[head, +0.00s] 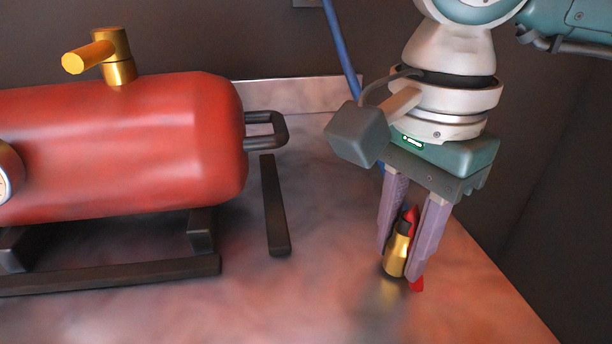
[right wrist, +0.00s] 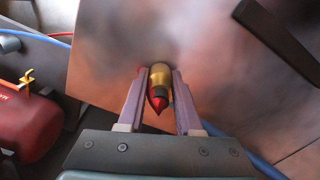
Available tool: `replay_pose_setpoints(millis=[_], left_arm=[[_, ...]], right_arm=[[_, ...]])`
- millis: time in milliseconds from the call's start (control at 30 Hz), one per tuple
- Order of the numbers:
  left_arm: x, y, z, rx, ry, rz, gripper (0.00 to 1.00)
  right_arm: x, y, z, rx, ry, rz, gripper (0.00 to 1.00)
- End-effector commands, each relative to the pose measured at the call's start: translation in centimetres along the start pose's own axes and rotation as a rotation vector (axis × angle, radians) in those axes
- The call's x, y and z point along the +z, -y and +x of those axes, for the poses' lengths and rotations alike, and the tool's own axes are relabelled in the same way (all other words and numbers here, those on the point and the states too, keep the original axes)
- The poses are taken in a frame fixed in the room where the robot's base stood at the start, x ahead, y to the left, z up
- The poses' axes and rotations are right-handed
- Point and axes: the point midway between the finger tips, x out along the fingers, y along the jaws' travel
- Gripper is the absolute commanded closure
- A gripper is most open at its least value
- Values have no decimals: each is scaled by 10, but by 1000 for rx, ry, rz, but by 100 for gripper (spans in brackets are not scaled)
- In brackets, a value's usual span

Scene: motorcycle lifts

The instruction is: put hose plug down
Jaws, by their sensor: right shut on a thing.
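The hose plug (head: 396,256) has a brass body, a dark band and a red tip. It stands nearly upright between the purple fingers of my right gripper (head: 402,258), which is shut on it. A little red also shows below the right-hand finger. The plug's lower end is at or just above the metal bench top (head: 330,290); I cannot tell whether it touches. In the right wrist view the plug (right wrist: 160,78) sits between the fingertips (right wrist: 159,82), red tip toward the camera. My left gripper is not in view.
A red tank (head: 150,145) with a brass valve (head: 118,58) and dark feet stands on the left of the bench. A dark bar (head: 274,205) lies beside it. A blue hose (head: 340,45) runs behind my right gripper. The bench front is clear.

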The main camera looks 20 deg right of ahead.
Motion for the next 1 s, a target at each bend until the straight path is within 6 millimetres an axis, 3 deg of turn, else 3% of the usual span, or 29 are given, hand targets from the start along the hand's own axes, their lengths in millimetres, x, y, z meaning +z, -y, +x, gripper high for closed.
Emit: replay_pose_setpoints(millis=[267,300,567,833,1000], left_arm=[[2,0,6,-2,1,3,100],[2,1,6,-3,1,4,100],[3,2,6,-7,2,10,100],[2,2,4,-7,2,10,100],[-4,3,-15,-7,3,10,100]], right_arm=[[0,0,6,0,0,0,100],[0,0,5,0,0,0,65],[0,0,5,0,0,0,36],[0,0,3,0,0,1,36],[0,0,-15,1,0,1,36]])
